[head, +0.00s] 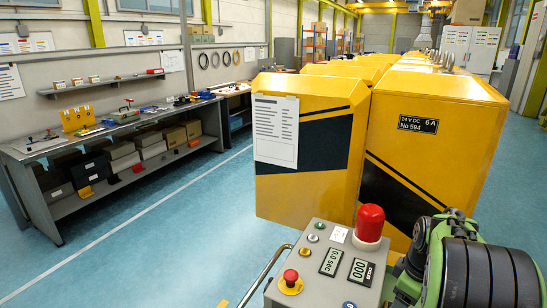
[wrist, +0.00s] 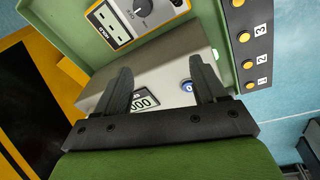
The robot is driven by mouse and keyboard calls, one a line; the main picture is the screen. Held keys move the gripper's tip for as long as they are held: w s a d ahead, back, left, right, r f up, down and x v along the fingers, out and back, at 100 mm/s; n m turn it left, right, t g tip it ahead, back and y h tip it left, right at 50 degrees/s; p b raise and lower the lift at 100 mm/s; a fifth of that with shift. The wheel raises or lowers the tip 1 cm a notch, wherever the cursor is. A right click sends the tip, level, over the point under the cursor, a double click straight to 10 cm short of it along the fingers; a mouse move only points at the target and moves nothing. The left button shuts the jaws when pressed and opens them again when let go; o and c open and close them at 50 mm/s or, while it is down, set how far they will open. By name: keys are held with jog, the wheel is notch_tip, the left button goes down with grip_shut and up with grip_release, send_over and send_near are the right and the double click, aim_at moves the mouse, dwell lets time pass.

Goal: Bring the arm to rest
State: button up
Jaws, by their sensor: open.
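My gripper (wrist: 161,64) is open in the wrist view, with two dark fingers spread apart and nothing between them. Beyond the fingers lies a grey control box (wrist: 175,62) with a blue button (wrist: 187,86) and a counter display reading 000 (wrist: 145,99), partly hidden by the left finger. In the head view the grey control box (head: 322,262) stands at the bottom centre, with a red beacon (head: 370,222), a red stop button (head: 291,277) and two displays. My green and black arm fills the lower right corner there; the fingers cannot be made out.
Yellow cabinets (head: 430,140) stand behind the control box. A workbench (head: 110,135) with tools and boxes runs along the left wall. Blue floor between is clear.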

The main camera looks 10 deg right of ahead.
jog(key=s+a+r+m+t, duration=0.1)
jog(key=s+a+r+m, duration=0.1)
jog(key=s+a+r, duration=0.4)
jog(key=s+a+r+m+t, duration=0.1)
jog(key=s+a+r+m, duration=0.2)
jog(key=a, duration=0.5)
jog(key=s+a+m+t, duration=0.2)
jog(key=s+a, duration=0.4)
jog(key=s, duration=0.4)
jog(key=shift+s+r, duration=0.15)
jog(key=shift+r, duration=0.1)
